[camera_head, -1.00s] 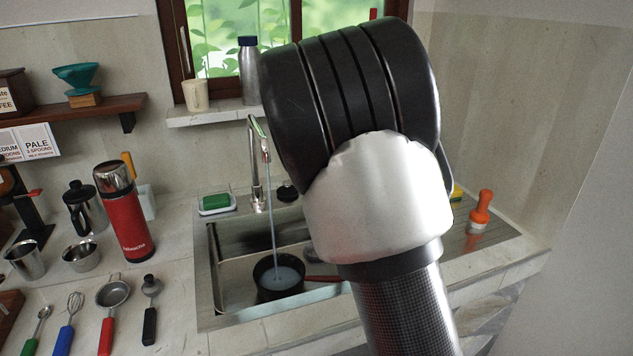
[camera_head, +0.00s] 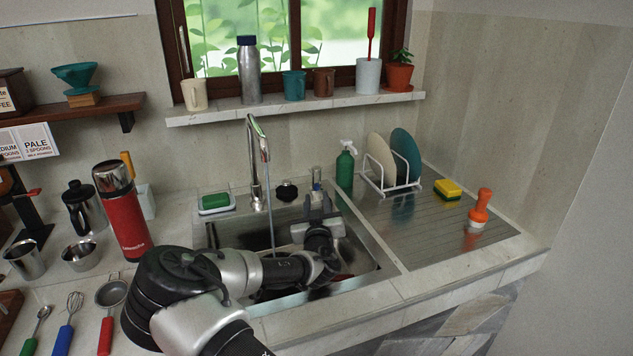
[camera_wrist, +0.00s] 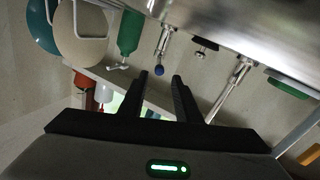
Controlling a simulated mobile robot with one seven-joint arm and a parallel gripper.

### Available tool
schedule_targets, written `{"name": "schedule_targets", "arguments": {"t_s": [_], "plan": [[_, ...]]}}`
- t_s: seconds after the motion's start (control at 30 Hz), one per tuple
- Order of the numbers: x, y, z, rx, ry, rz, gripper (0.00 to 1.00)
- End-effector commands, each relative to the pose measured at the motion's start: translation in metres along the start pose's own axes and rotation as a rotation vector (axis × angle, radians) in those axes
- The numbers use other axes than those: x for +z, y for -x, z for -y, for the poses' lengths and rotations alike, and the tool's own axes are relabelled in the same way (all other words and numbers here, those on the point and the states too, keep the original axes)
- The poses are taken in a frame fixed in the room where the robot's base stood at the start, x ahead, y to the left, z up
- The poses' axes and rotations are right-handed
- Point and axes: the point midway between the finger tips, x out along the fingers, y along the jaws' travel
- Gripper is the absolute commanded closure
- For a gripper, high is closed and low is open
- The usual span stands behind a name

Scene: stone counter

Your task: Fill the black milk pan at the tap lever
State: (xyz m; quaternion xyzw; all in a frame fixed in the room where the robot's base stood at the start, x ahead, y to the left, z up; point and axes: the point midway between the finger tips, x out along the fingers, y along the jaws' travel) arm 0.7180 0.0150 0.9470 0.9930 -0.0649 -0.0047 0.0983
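The chrome tap (camera_head: 256,165) rises at the back of the sink, and a thin water stream (camera_head: 270,215) falls from its spout. The tap lever (camera_head: 316,174) is a short metal stem right of the tap. In the wrist view it has a blue tip (camera_wrist: 159,70). My gripper (camera_head: 317,196) is in front of the lever. In the wrist view my gripper (camera_wrist: 160,75) is open, and the blue tip appears between its fingertips; contact cannot be told. The black milk pan is hidden behind my arm in the head view, so its water level is not visible.
The sink (camera_head: 375,262) lies under my arm. A green spray bottle (camera_head: 345,168) and a dish rack (camera_head: 392,175) stand to its right. A green sponge dish (camera_head: 216,203) is left of the tap. A red flask (camera_head: 123,215) stands further left.

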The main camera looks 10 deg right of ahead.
Motion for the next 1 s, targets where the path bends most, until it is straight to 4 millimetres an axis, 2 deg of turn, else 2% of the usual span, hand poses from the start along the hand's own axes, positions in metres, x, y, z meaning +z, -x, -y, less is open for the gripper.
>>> {"name": "schedule_targets", "arguments": {"t_s": [0.17, 0.4, 0.6, 0.8, 1.0], "plan": [[0.001, -0.024, -0.001, 0.001, 0.001, 0.000, 0.70], [0.002, -0.073, -0.001, 0.000, 0.001, 0.001, 0.70], [0.002, -0.103, -0.002, 0.002, -0.001, 0.002, 0.70], [0.002, -0.116, -0.002, 0.002, 0.000, 0.004, 0.70], [0.002, -0.117, -0.001, 0.002, -0.001, 0.004, 0.70]]}}
